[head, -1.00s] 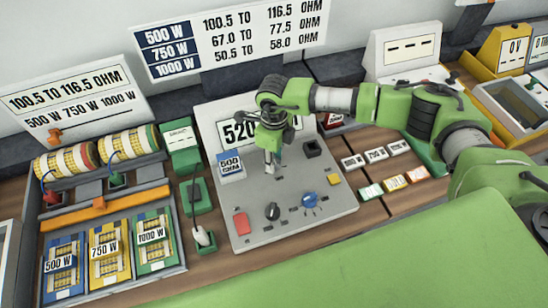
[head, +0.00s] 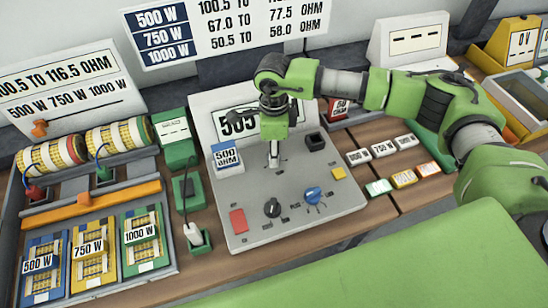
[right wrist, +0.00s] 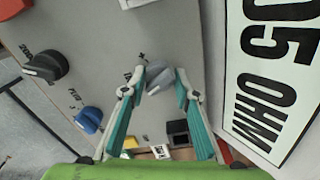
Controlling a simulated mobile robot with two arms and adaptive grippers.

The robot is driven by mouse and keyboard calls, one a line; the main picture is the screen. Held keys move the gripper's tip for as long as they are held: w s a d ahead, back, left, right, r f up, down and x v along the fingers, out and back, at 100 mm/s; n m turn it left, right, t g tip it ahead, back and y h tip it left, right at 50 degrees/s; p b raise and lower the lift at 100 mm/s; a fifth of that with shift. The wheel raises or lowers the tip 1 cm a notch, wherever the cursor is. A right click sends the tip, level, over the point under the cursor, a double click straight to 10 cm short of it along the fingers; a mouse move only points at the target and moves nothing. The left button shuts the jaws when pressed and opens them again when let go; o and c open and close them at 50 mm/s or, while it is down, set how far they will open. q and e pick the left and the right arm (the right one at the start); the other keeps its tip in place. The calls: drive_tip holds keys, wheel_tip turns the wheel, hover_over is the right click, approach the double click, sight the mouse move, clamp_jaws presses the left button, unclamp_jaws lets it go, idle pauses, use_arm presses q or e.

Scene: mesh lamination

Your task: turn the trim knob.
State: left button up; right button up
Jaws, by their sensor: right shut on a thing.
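My right gripper (head: 273,158) reaches down onto the upper middle of the grey control panel (head: 250,200). In the right wrist view its teal-padded fingers (right wrist: 164,76) are shut on a small grey knob (right wrist: 155,79), whose label is partly covered. The panel display (right wrist: 272,75) reads "05 OHM" in the right wrist view, with its start cut off; in the head view my arm partly covers it. My left gripper is not in view.
A black knob (head: 272,208), a blue knob (head: 312,195) and a red button (head: 238,220) sit lower on the panel. Labelled tiles (head: 384,150) lie to the right.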

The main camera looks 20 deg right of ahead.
drive_tip(key=shift+n+b, duration=1.4)
drive_tip(key=shift+b, duration=0.05)
drive_tip(key=o, duration=1.1)
drive_tip(key=shift+r, duration=0.15)
wheel_tip(320, 180, up, 12)
